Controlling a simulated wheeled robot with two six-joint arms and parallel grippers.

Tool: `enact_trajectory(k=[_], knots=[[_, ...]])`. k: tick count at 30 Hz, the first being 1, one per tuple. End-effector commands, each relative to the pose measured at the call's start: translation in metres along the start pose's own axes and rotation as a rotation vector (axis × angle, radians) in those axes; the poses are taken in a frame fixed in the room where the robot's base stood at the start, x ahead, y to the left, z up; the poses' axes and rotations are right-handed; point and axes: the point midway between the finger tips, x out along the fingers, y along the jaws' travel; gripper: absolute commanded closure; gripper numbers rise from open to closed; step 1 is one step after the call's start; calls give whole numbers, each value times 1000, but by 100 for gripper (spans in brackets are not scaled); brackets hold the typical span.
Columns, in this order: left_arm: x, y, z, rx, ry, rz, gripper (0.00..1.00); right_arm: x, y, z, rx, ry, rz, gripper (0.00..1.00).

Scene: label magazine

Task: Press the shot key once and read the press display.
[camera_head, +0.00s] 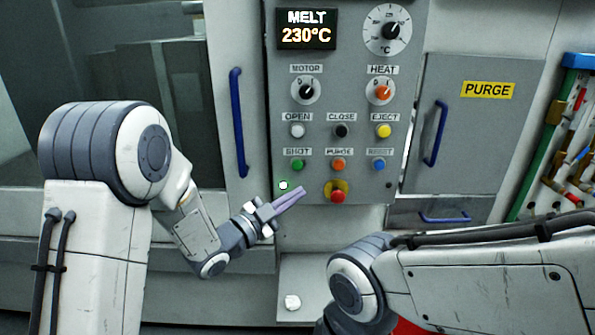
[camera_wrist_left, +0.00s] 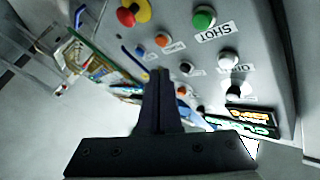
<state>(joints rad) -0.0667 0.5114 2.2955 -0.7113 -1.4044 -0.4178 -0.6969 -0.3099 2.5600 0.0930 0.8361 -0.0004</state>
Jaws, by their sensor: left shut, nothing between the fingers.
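The control panel (camera_head: 342,110) faces me in the head view. Its green shot key (camera_head: 298,165) sits at the lower left of the button rows, and it also shows in the left wrist view (camera_wrist_left: 204,17) beside its SHOT label. The display (camera_head: 306,29) at the top of the panel reads MELT 230°C. My left gripper (camera_head: 302,191) is shut and empty, with its tips just below the shot key; in the wrist view its fingers (camera_wrist_left: 158,75) point along the panel, and the tips look apart from the key. My right gripper is out of view; only my right arm shows.
A red emergency knob on yellow (camera_head: 338,195) is just right of my left fingertips. Orange purge (camera_head: 338,165) and blue reset (camera_head: 379,165) keys share the shot key's row. Blue handles (camera_head: 238,122) flank the panel. A tool rack (camera_head: 568,135) stands far right.

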Motion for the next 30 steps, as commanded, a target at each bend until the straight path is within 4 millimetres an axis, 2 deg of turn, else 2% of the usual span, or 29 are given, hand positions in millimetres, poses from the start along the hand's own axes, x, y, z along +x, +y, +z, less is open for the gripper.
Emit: enact_trajectory(k=[5, 17, 30], knots=[[-4, -4, -2, 6, 57, -17, 100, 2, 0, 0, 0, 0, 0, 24], [0, -7, -1, 7, 58, -18, 100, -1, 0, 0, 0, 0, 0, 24], [40, -36, 24, 7, 57, -17, 100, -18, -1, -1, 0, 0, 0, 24]])
